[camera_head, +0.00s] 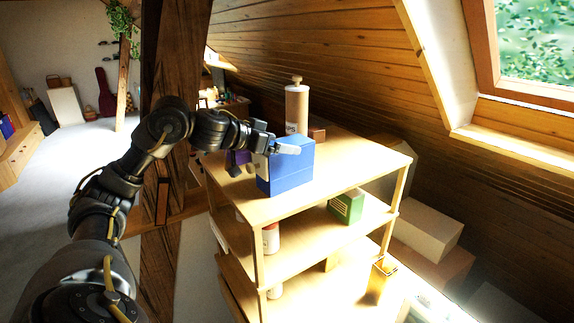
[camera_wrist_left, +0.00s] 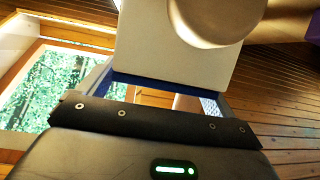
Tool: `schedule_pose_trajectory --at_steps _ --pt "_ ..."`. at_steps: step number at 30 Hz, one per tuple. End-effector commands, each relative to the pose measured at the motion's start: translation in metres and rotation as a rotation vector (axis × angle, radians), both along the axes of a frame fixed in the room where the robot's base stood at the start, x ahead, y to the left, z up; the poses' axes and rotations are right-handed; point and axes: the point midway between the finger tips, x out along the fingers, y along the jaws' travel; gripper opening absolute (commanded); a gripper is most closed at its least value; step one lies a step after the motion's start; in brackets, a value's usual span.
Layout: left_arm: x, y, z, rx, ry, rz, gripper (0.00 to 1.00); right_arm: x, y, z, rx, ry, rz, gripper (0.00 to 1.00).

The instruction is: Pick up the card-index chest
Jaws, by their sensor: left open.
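A blue box (camera_head: 288,172), which I take to be the card-index chest, stands on the top board of a wooden shelf unit (camera_head: 352,150). In the left wrist view a pale panel (camera_wrist_left: 150,45) with a rounded knob (camera_wrist_left: 214,18) and a blue lower edge fills the space in front of the gripper. My left gripper (camera_head: 278,149) is open at the upper left of the blue box, one finger reaching across its top edge. Whether the fingers touch it I cannot tell. My right gripper is not in view.
A tan cylinder with a knobbed top (camera_head: 297,107) stands behind the blue box, with a small brown box (camera_head: 317,134) beside it. A purple object (camera_head: 238,157) is partly hidden by my left gripper. A green box (camera_head: 346,206) is on the shelf below. The top board's right side is clear.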

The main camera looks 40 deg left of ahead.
Motion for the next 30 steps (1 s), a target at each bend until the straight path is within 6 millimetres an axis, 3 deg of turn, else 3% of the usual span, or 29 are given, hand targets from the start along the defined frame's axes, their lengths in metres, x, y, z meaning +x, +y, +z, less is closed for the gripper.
schedule_pose_trajectory --at_steps 9,24,30 --pt "0.005 -0.0008 -0.0031 0.0 0.0 0.001 0.91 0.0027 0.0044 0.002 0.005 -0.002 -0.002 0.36" --pt "0.005 -0.001 -0.003 0.0 0.001 0.0 0.25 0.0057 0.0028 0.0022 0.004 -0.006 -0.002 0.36" --pt "0.005 -0.0009 -0.0022 0.0 -0.001 0.001 0.23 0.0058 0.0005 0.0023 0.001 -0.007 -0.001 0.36"
